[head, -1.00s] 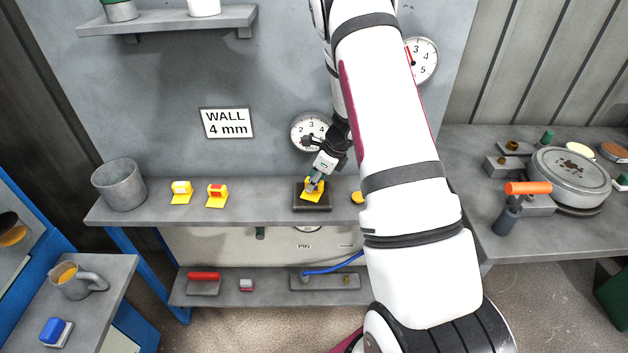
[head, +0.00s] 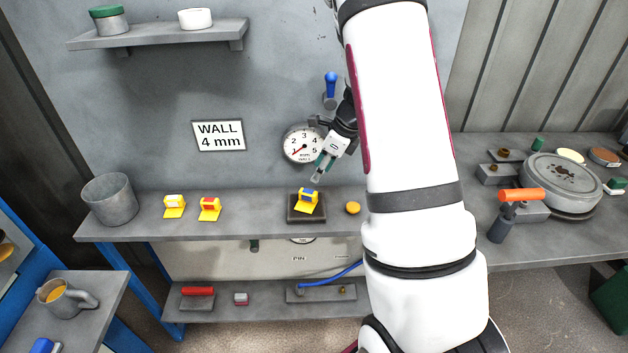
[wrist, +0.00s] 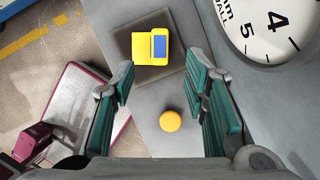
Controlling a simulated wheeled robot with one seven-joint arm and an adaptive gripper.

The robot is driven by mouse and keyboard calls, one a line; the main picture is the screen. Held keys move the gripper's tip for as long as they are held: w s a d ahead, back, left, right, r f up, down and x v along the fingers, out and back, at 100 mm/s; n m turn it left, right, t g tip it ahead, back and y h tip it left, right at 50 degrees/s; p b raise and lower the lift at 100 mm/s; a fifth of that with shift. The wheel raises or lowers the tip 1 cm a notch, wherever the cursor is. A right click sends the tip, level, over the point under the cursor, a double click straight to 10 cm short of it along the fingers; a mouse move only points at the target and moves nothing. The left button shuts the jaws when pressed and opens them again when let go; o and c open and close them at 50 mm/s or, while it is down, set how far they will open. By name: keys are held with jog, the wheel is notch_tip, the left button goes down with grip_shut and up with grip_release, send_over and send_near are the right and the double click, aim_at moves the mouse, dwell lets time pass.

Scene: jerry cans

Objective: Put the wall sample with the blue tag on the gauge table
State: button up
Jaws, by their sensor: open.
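The wall sample with the blue tag (head: 307,201) is a yellow piece with a blue patch. It rests on the dark square gauge table (head: 306,215) on the middle shelf. In the wrist view the blue-tagged sample (wrist: 146,46) lies within the outline of the gauge table (wrist: 122,42), apart from my fingers. My gripper (head: 321,172) is open and empty, above and slightly right of the sample. The wrist view shows its two green-padded fingers (wrist: 163,95) spread apart with nothing between them touching. Two other yellow samples stand to the left, one white-tagged (head: 174,206) and one red-tagged (head: 209,209).
An orange-yellow round button (head: 353,208) sits right of the gauge table. A dial (head: 301,145) is on the wall close behind my gripper, beside a blue-handled lever (head: 330,88). A grey cup (head: 110,200) stands at the shelf's left end. The shelf between the red-tagged sample and gauge table is clear.

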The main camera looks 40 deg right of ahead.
jog(key=s+a+r+n, duration=0.4)
jog(key=a+r+n, duration=0.3)
jog(key=a+r, duration=0.15)
jog(key=s+a+r+n, duration=0.3)
jog(key=a+r+n, duration=0.35)
jog(key=r, duration=0.25)
jog(key=s+a+r+n+h, duration=0.1)
jog(key=s+a+r+n, duration=0.2)
jog(key=s+n, duration=0.5)
jog(key=s+a+r+n+t+h, duration=0.1)
jog(key=s+a+r+n, duration=0.2)
jog(key=s+a+n, duration=0.2)
jog(key=s+n, duration=0.2)
jog(key=s, duration=0.2)
jog(key=shift+r+n+t+h, duration=0.2)
jog(key=shift+n+t+h, duration=0.1)
jog(key=shift+n, duration=0.05)
